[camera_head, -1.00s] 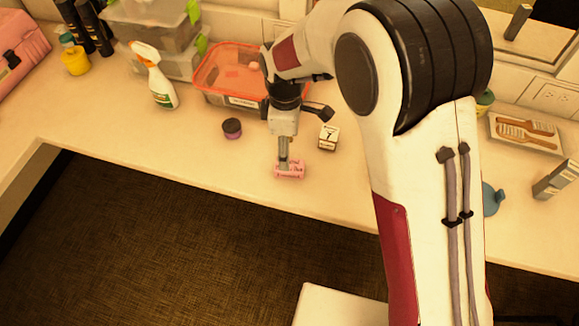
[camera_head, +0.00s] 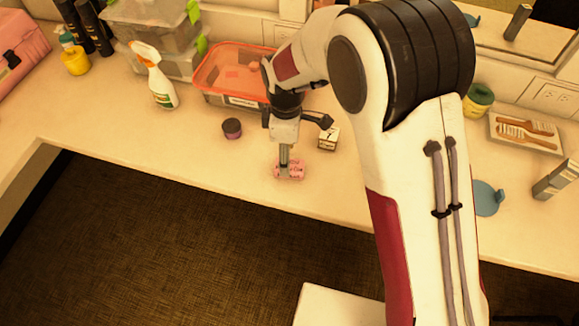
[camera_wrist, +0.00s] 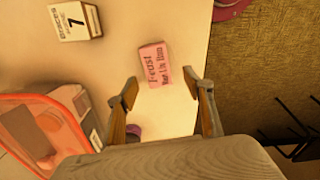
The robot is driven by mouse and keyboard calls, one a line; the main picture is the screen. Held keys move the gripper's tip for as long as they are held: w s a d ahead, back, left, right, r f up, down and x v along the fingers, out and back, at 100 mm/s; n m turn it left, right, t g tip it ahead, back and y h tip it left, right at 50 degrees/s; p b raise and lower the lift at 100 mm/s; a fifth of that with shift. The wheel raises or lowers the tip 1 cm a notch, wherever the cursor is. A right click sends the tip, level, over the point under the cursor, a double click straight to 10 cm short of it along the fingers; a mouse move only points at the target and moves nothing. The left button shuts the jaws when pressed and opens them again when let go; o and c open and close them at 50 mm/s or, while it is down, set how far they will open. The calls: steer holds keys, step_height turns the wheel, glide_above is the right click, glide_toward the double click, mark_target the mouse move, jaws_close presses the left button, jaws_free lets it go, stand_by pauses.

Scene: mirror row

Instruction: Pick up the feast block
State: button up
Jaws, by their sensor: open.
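The feast block is a small pink block with dark lettering reading "Feast" and smaller words below. It lies on the pale counter near the front edge in the head view (camera_head: 298,173), partly covered by my gripper (camera_head: 287,165). In the wrist view the feast block (camera_wrist: 155,66) shows whole, just beyond and between the two fingertips of my gripper (camera_wrist: 160,86). The fingers are spread apart with nothing between them. Whether they touch the block cannot be told.
A white block marked 7 (camera_head: 328,138) stands right of my gripper. A dark purple-topped jar (camera_head: 232,128) is to the left. An orange-rimmed bin (camera_head: 215,75) sits behind, with a spray bottle (camera_head: 160,85) beside it. The counter's front edge is close in front of the block.

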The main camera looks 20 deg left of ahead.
steer(key=shift+w+d+f, duration=0.15)
steer(key=shift+f, duration=0.75)
steer(key=shift+w+d+f, duration=0.1)
steer(key=shift+d+f, duration=0.05)
steer(key=shift+f, duration=1.55)
steer(key=c, duration=1.2)
